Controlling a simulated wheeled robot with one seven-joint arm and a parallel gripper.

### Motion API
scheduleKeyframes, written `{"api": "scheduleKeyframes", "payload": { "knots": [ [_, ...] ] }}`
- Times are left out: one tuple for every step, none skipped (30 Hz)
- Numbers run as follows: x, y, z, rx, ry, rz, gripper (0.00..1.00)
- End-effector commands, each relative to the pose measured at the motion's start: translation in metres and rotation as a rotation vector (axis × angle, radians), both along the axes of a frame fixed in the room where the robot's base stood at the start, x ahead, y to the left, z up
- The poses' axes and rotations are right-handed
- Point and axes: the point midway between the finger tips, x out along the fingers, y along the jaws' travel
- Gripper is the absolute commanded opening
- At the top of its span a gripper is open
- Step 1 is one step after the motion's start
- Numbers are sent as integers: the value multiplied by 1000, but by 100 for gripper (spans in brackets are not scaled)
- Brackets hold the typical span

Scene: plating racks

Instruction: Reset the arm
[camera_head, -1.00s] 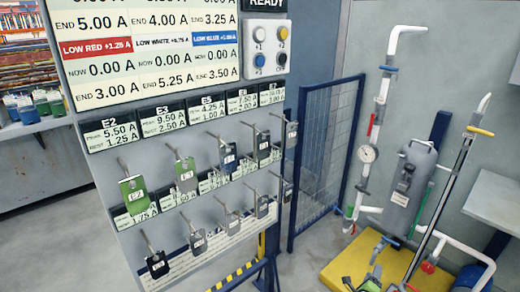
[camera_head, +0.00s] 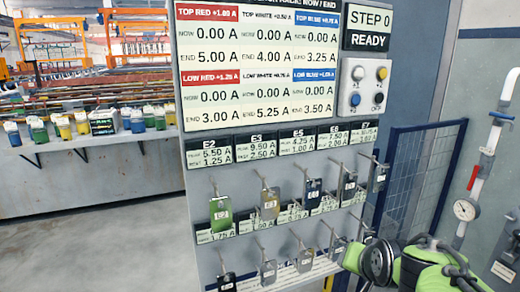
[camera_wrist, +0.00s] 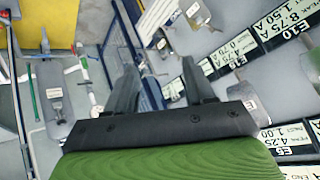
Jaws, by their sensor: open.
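My green-and-black arm (camera_head: 415,268) is at the lower right of the head view, in front of the mesh fence; its gripper end is not clear there. In the wrist view my gripper (camera_wrist: 153,48) is open, its two dark fingers apart with nothing between them. Below the fingers is my dark palm bar and green wrist housing. Several grey plates hang below.
A display board (camera_head: 262,65) and a button box (camera_head: 367,87) top the panel. The blue mesh fence (camera_head: 425,170) stands right of it, with a pipe and gauge (camera_head: 466,209) beyond. A bench (camera_head: 90,175) with coloured containers is at the left. Floor (camera_head: 100,255) there is clear.

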Motion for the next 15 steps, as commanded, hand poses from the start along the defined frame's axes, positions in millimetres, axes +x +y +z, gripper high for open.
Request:
{"api": "scheduleKeyframes", "payload": {
  "knots": [
    [-33, 16, 9, -43, 30, 58, 53],
    [-52, 23, 10, -66, 55, 89, 53],
    [-74, 30, 10, -91, 85, 130, 53],
    [-90, 35, 10, -109, 104, 158, 53],
    [-106, 39, 9, -125, 123, 183, 53],
    [-125, 44, 8, -144, 146, 217, 53],
    [-138, 46, 6, -156, 161, 242, 53],
    [-151, 49, 4, -168, 176, 265, 53],
    [-168, 52, 1, -182, 195, 295, 53],
    [-180, 54, -1, -191, 208, 316, 53],
    [-191, 55, -4, -199, 221, 337, 53],
    [-206, 57, -8, -211, 237, 365, 53],
    [-217, 58, -11, -219, 248, 387, 53],
    [-227, 59, -15, -226, 260, 410, 53],
    [-238, 59, -16, -233, 275, 432, 53]
  ]
}}
